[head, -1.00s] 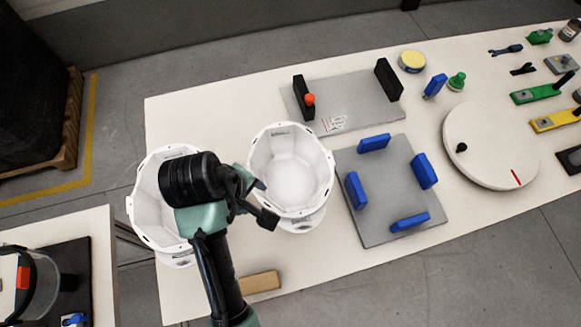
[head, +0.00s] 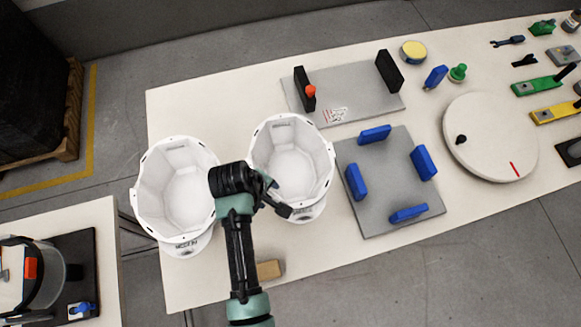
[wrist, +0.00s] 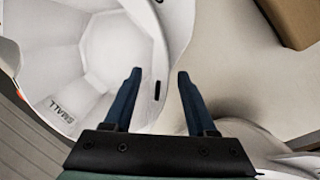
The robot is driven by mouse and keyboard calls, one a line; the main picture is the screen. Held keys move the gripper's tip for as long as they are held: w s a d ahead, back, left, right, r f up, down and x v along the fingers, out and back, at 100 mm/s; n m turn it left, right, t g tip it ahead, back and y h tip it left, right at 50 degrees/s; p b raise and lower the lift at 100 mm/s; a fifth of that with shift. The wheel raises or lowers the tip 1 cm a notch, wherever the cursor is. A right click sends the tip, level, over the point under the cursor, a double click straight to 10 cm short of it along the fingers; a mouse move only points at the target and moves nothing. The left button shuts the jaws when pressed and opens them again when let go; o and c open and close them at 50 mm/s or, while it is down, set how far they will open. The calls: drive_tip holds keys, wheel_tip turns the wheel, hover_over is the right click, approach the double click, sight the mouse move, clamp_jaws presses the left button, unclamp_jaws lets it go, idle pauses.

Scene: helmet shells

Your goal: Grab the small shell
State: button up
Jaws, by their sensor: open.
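Two white, open-topped shells stand side by side on the table. The right one (head: 290,165) is the small shell; in the wrist view it (wrist: 75,60) fills the upper left and bears the word SMALL. The other shell (head: 170,190) stands to its left, its printed label too small to read surely. My gripper (head: 277,197) is open and empty at the near-left rim of the small shell. In the wrist view its fingers (wrist: 160,75) straddle the line of that rim, left finger over the shell, right finger over the table. My wrist hides part of the rim in the head view.
A grey plate with blue blocks (head: 390,190) is close to the right of the small shell. A grey plate with black uprights (head: 345,97) lies behind. A wooden block (head: 269,270) lies near the front edge. A white turntable (head: 490,140) is farther right.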

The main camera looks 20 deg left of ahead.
drive_tip(key=shift+w+f, duration=0.15)
drive_tip(key=shift+f, duration=0.3)
clamp_jaws()
drive_tip(key=shift+r, duration=0.1)
idle(1.1)
